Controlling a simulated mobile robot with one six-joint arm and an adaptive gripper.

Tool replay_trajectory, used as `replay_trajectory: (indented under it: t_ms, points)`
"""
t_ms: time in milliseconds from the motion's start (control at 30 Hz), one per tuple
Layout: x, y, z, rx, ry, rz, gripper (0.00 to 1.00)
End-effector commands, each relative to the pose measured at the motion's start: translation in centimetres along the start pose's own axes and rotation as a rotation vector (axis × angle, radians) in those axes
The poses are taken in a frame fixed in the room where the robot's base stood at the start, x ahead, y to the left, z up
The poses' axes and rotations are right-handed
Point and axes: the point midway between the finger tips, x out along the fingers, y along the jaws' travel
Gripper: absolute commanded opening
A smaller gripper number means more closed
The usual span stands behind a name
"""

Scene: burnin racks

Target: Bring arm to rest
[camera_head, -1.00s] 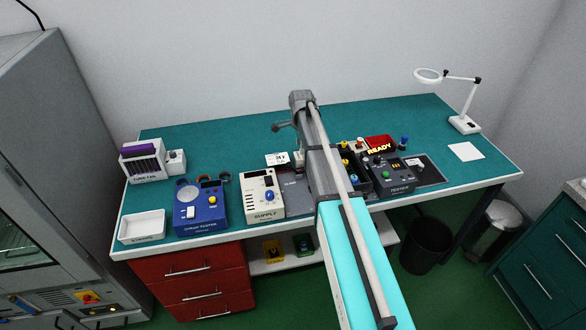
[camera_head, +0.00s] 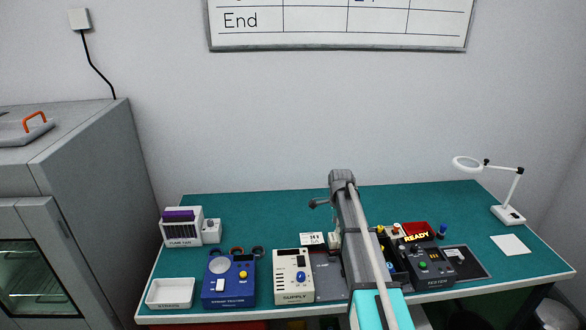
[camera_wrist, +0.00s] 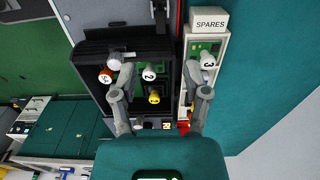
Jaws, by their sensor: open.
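My arm reaches from the bottom of the head view over the green bench (camera_head: 270,207). My gripper (camera_wrist: 160,80) shows in the wrist view with its two fingers spread and nothing between them that it grips. Below the fingers is a black tray (camera_wrist: 92,48) with several numbered, coloured round-topped parts, among them an orange and white one (camera_wrist: 105,76) and a yellow one (camera_wrist: 154,97). The right finger overlaps a white spares holder (camera_wrist: 221,48) holding a white-topped part (camera_wrist: 207,60). In the head view my arm hides the gripper's fingers and part of the bench.
A white supply box (camera_head: 294,277), a blue tester (camera_head: 229,282), a white tray (camera_head: 171,293) and a fume fan (camera_head: 181,228) stand left of my arm. A dark tester (camera_head: 432,266) and a red READY sign (camera_head: 416,231) stand right. A magnifier lamp (camera_head: 508,214) is at far right.

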Motion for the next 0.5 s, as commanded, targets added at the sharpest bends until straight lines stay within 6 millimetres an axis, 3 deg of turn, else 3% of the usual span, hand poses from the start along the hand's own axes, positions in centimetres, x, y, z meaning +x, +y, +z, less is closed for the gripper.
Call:
replay_trajectory:
  t_ms: [267,500]
  points:
    - [0.2,3.2,0.9,-0.143,0.000,0.000,0.60]
    - [0.7,9.4,2.6,-0.455,0.000,0.000,0.60]
